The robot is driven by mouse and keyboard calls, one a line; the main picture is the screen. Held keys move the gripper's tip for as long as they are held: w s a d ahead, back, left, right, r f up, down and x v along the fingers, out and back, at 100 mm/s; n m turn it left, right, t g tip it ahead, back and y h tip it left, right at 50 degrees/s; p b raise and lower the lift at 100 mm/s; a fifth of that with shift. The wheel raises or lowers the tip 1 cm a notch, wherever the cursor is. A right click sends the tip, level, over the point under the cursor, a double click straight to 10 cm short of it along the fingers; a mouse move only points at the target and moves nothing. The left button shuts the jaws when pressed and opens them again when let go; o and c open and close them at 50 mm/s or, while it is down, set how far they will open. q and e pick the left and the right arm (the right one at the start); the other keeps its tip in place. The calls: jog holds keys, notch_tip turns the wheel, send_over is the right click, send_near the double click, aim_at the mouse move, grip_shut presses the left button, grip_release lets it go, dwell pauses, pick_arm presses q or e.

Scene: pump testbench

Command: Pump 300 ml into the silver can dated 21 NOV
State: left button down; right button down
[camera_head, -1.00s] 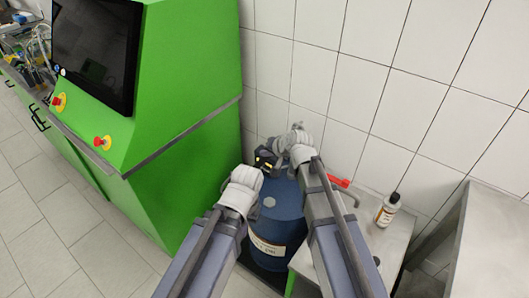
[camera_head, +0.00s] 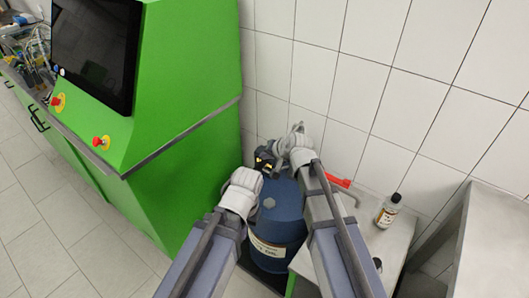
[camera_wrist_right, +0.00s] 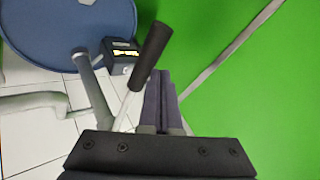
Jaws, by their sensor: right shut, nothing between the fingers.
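A blue drum (camera_head: 285,212) with a pale label stands between the green machine and a small table in the head view; its rim also shows in the right wrist view (camera_wrist_right: 75,25). A dark box with a lit yellow display (camera_wrist_right: 122,53) sits beside the drum. A black handle grip (camera_wrist_right: 150,55) on a thin metal rod crosses in front of my right gripper (camera_wrist_right: 160,77). The right fingers are shut and empty, close to the grip; contact is unclear. My left wrist shows left of the drum, but its fingers are hidden. I see no silver can.
The green machine (camera_head: 190,125) with a dark screen (camera_head: 97,50) and red buttons stands left. A red object (camera_head: 338,181) is by the tiled wall. A metal bench (camera_head: 490,240) is far right.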

jog(key=shift+s+a+f+b, duration=0.1)
jog(key=shift+s+f+b, duration=0.05)
jog(key=shift+f+b, duration=1.15)
jog(key=shift+s+a+f+b, duration=0.1)
jog(key=shift+f+b, duration=1.1)
jog(key=shift+f, duration=0.1)
dwell(1.9)
jog(key=shift+r, duration=0.1)
dwell(0.5)
jog(key=shift+w+d+r+p, duration=0.1)
jog(key=shift+w+r+p, duration=0.05)
jog(key=shift+r+p, duration=1.55)
jog(key=shift+w+d+r+p, duration=0.15)
jog(key=shift+r+p, duration=1.5)
jog(key=shift+p, duration=0.05)
jog(key=shift+w+d+r+p, duration=0.1)
jog(key=shift+w+r+p, duration=0.05)
jog(key=shift+r+p, duration=1.55)
jog(key=r+p, duration=0.5)
jog(key=shift+w+d, duration=0.15)
jog(key=shift+w, duration=0.05)
